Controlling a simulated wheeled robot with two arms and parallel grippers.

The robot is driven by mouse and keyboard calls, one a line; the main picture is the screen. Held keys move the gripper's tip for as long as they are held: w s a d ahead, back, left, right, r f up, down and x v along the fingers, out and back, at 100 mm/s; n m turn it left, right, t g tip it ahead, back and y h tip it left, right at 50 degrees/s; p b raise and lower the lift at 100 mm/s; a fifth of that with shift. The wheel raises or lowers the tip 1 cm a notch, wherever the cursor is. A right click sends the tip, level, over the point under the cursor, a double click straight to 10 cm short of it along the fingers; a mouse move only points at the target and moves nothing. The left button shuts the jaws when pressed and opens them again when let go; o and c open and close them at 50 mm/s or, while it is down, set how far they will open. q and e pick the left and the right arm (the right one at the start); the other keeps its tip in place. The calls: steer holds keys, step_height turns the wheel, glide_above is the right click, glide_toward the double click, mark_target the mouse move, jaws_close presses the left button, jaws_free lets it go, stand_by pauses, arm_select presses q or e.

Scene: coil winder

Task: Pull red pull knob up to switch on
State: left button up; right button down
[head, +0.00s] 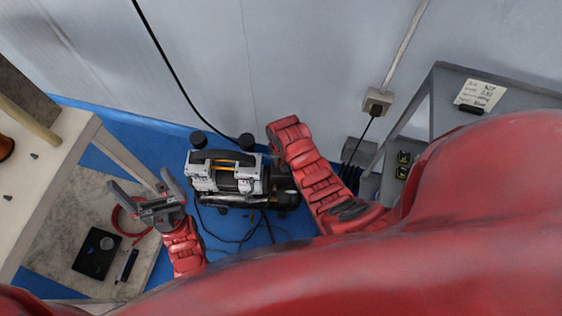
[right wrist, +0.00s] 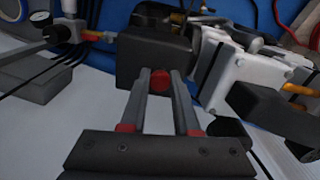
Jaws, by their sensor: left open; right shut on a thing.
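The red pull knob (right wrist: 159,80) shows in the right wrist view on the face of a black box (right wrist: 150,55) on the compressor. My right gripper (right wrist: 160,78) is shut on the knob, with one grey finger on each side of it. In the head view the compressor (head: 225,175) stands on the blue floor, and my right forearm reaches down to its right end. The right fingertips and the knob are hidden there. My left gripper (head: 148,192) is open and empty, left of the compressor.
A pale workbench (head: 50,165) stands at the left, with a black box (head: 97,253) and a red hose (head: 125,215) on a lower surface. A grey shelf (head: 440,100) is at the right. Black cables hang along the wall and lie around the compressor.

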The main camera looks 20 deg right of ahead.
steer(key=shift+r+p, duration=0.35)
steer(key=shift+r, duration=0.1)
stand_by(0.3)
steer(key=c, duration=0.6)
jaws_free()
steer(key=shift+f, duration=0.1)
steer(key=shift+c, duration=0.2)
step_height(320, 180, up, 6)
steer(key=p, duration=0.4)
